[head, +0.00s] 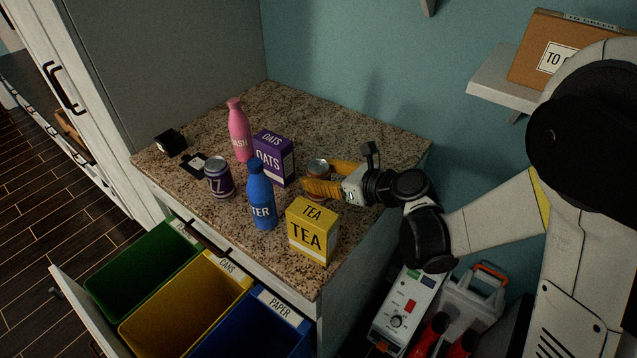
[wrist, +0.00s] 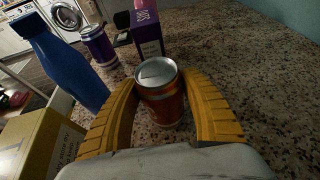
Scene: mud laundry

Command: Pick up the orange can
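The orange can (wrist: 164,105) stands upright on the speckled countertop in the wrist view, between the two yellow fingers of my gripper (wrist: 165,112). A gap shows at the left finger, and the right finger is very near or against the can; contact is unclear. In the head view the can (head: 317,167) shows mostly its silver top, with its body partly hidden behind my gripper (head: 322,185). The fingers are spread around it.
A yellow tea box (head: 312,232), blue bottle (head: 261,195), purple oats box (head: 274,158), purple can (head: 218,178) and pink bottle (head: 239,132) stand on the counter (head: 360,130). An open drawer below holds green, yellow (head: 190,300) and blue bins. The counter's back right is clear.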

